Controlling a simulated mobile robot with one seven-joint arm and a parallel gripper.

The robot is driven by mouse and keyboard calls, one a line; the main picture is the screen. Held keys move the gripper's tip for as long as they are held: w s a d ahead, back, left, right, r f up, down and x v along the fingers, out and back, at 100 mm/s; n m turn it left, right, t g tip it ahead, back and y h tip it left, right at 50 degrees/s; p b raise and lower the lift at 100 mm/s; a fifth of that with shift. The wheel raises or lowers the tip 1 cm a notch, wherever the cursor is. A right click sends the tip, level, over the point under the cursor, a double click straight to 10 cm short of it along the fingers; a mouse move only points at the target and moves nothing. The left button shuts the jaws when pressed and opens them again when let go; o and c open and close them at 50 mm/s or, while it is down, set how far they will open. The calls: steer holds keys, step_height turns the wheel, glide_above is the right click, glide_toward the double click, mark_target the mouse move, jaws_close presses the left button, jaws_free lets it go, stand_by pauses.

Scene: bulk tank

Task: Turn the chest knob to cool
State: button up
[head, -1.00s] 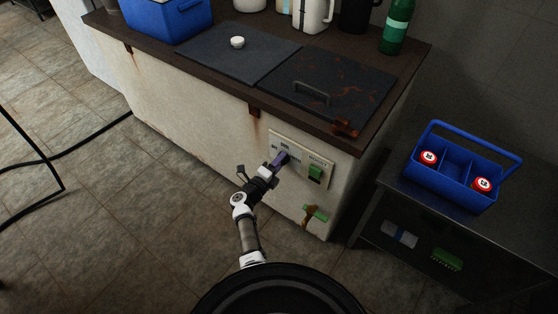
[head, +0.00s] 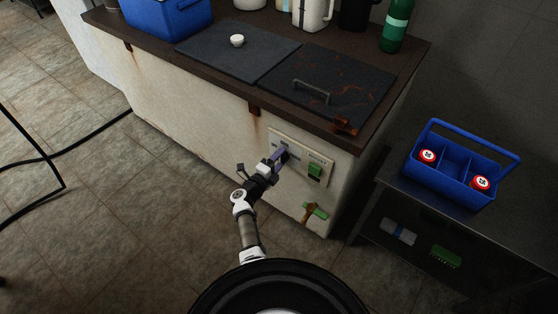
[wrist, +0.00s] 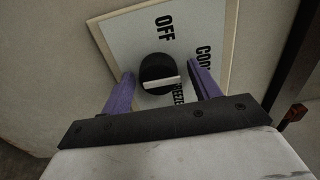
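The chest (head: 190,110) is a long cream cabinet with rust stains and a dark top. Its control panel (head: 318,157) is on the front, near the right end. In the wrist view the black chest knob (wrist: 156,70) with a pale bar sits on the panel, among the words OFF, COOL and FREEZE. The bar lies nearly level in the picture, its right end close to FREEZE. My gripper (head: 284,154) is at the panel. In the wrist view its purple fingers (wrist: 166,84) are open, one on each side of the knob, with gaps visible. In the head view my gripper mostly hides the knob.
A green rocker switch (head: 315,170) is just right of the knob, and a green-handled tap (head: 314,210) is below. A side table (head: 385,200) with a blue caddy (head: 450,175) stands to the right. Floor to the left is mostly clear, with a dark hose (head: 90,136).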

steer(key=shift+s, duration=0.1)
steer(key=v, duration=1.3)
steer(key=shift+s+a, duration=0.3)
